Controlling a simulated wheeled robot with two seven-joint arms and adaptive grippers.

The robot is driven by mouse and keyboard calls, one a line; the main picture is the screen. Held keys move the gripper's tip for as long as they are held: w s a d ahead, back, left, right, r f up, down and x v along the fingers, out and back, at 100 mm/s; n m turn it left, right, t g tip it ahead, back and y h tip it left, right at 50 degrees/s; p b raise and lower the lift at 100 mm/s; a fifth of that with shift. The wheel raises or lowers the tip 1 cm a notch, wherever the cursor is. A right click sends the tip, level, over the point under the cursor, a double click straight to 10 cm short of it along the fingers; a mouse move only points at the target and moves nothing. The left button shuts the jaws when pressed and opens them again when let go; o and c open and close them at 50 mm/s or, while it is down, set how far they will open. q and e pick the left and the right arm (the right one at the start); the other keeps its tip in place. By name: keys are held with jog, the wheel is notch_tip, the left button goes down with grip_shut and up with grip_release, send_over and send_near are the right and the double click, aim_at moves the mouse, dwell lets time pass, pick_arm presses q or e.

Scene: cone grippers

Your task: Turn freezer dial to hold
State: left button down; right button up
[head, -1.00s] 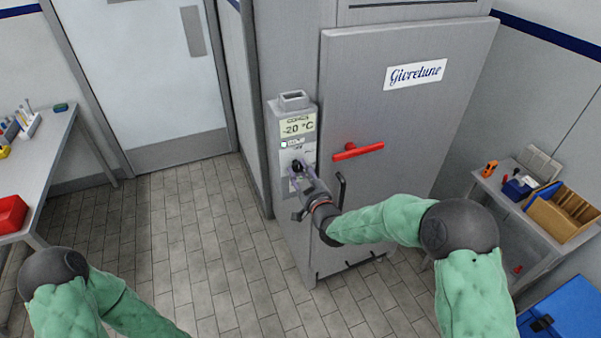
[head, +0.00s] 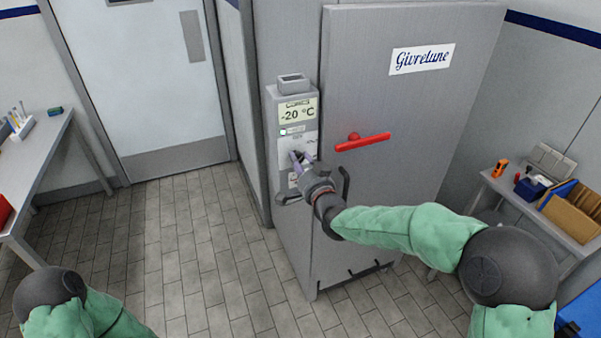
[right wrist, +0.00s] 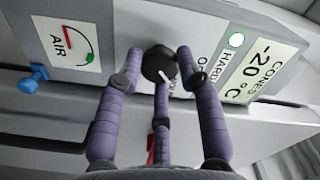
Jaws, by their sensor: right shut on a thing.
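The freezer (head: 400,120) is a tall grey cabinet with a control panel on its left side. The dial (right wrist: 158,63) is a small black knob with a white pointer mark. In the right wrist view the mark points down and to the right; the lettering beside it is partly hidden. My right gripper (head: 301,158) has purple fingers, which also show in the right wrist view (right wrist: 160,75), closed around the dial. The display (right wrist: 262,70) reads CONES and -20 °C. My left gripper is out of view.
A red handle (head: 362,142) crosses the freezer door close to my right gripper. An AIR gauge (right wrist: 72,42) and a blue valve (right wrist: 33,79) show in the right wrist view. A side table (head: 490,195) stands at right, a bench (head: 45,160) at left. The tiled floor is clear.

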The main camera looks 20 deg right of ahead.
jog(key=shift+f+m+b, duration=0.15)
jog(key=shift+m+b, duration=1.15)
jog(key=o, duration=1.1)
jog(key=shift+o, duration=0.2)
jog(key=s, duration=1.2)
jog(key=shift+d, duration=0.45)
